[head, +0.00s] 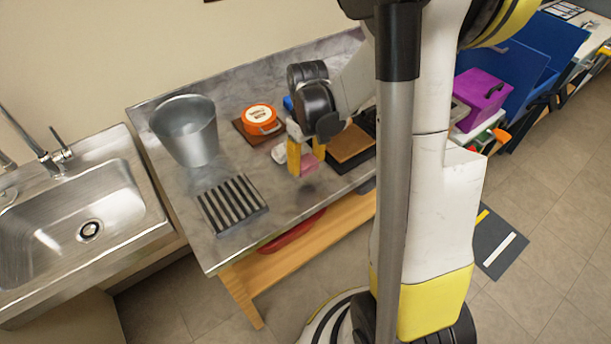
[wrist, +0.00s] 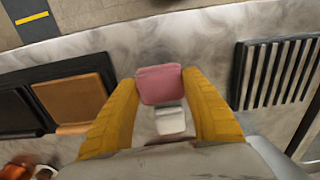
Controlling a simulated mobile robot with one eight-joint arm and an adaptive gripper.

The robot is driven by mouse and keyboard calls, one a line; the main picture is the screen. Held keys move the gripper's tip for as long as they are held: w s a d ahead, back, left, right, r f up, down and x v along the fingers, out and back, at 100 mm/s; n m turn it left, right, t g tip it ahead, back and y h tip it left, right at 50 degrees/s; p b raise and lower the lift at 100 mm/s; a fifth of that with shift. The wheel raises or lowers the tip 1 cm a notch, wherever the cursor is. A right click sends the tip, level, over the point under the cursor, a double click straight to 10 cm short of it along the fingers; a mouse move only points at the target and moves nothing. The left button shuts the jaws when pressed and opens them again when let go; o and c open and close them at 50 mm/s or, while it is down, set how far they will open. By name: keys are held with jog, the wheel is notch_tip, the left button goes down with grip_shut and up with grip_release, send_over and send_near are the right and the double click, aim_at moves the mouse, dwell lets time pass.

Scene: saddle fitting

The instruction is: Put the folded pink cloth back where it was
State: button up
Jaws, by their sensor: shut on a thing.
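The folded pink cloth (head: 309,163) is between the yellow fingers of my gripper (head: 306,168), over the grey marbled counter (head: 285,205). In the wrist view the cloth (wrist: 160,84) sits between the fingertips (wrist: 165,92), and my gripper is shut on it. A dark shadow on the counter below suggests that the cloth is held above the surface. A small pale object (wrist: 170,120) shows just below the cloth in the wrist view. The fingers hide part of the cloth in the head view.
A slatted rack (head: 232,204) lies to the left on the counter, with a metal bucket (head: 186,132) behind it. A dark tray with a brown pad (head: 349,143) is to the right. An orange round container (head: 260,119) stands behind. Bare counter lies between rack and tray.

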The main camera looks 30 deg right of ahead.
aim_at(305, 181)
jog(key=shift+a+f, duration=0.2)
notch_tip(305, 181, down, 4)
jog(key=shift+r+b, duration=0.1)
jog(key=shift+b, duration=0.85)
jog(key=shift+s, duration=0.1)
jog(key=o, duration=1.3)
